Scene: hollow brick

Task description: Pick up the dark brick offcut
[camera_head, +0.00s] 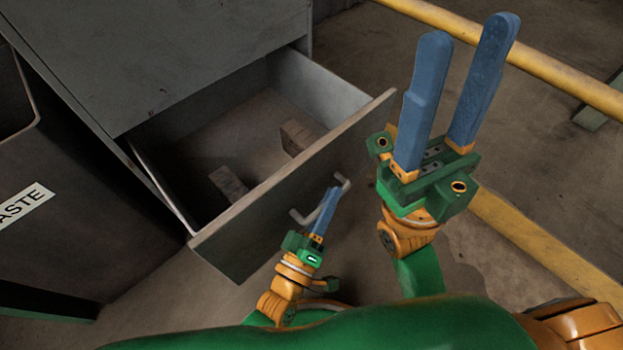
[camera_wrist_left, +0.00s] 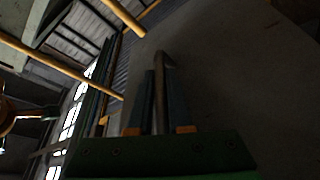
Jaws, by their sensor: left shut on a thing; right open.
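An open grey drawer (camera_head: 267,206) holds two small brick pieces. One greyish piece (camera_head: 228,182) lies near the front left, and a browner piece (camera_head: 296,137) lies against the right wall. I cannot tell for sure which is the dark offcut. My left gripper (camera_head: 331,192) is outside the drawer front, shut on its bar handle (camera_head: 299,217). In the left wrist view the handle (camera_wrist_left: 160,88) passes between the blue fingers. My right gripper (camera_head: 470,32) is open and empty, raised to the right of the drawer, its fingers pointing up in the picture.
The grey cabinet (camera_head: 170,50) stands above and behind the drawer. A dark bin marked "ASTE" (camera_head: 75,215) stands to the left. A yellow rail (camera_head: 555,72) crosses the upper right, and a yellow floor line (camera_head: 530,238) runs below it. Floor right of the drawer looks clear.

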